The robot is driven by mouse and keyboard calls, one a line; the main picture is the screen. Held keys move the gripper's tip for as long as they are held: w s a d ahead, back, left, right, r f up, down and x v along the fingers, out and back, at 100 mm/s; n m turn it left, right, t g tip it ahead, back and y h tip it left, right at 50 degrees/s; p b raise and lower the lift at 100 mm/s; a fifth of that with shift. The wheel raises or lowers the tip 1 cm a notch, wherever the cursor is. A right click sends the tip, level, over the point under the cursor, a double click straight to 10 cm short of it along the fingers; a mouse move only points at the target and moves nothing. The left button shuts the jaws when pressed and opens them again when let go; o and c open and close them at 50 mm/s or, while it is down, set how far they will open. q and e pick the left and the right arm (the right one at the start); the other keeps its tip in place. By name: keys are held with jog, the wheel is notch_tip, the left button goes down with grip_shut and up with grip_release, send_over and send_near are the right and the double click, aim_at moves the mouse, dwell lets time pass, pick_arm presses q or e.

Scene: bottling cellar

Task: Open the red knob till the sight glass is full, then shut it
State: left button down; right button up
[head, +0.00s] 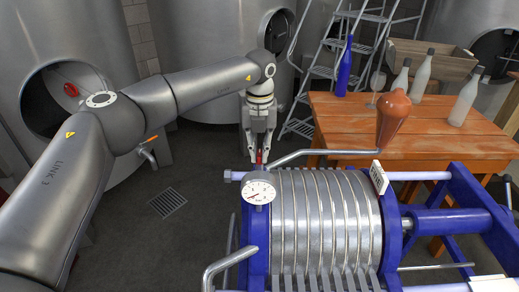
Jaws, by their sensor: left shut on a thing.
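The red knob (260,156) is a small red piece at the left end of the plate filter (325,222), above the round dial gauge. My left gripper (260,158) comes down over it from behind, with its fingers shut on it. The fingers hide most of the knob, and I cannot tell how far it is turned. A bent metal pipe (315,153) runs right from near the knob to a pear-shaped orange-brown piece (393,118). I cannot tell whether this piece is the sight glass, or its fill level. My right gripper is not in view.
The dial gauge (258,192) sits on the filter's blue end plate. A wooden table (335,122) behind holds a blue bottle (344,70), several grey bottles and a wooden box (430,62). Large steel tanks (205,35) and a ladder (345,45) stand behind. Floor at left is clear.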

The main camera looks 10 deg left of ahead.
pick_arm(q)
jog(key=m, duration=0.2)
jog(key=shift+m+b, duration=0.3)
jog(key=m, duration=0.4)
jog(key=shift+m, duration=0.3)
jog(key=m, duration=0.4)
jog(key=shift+r+m, duration=0.1)
jog(key=shift+m, duration=2.4)
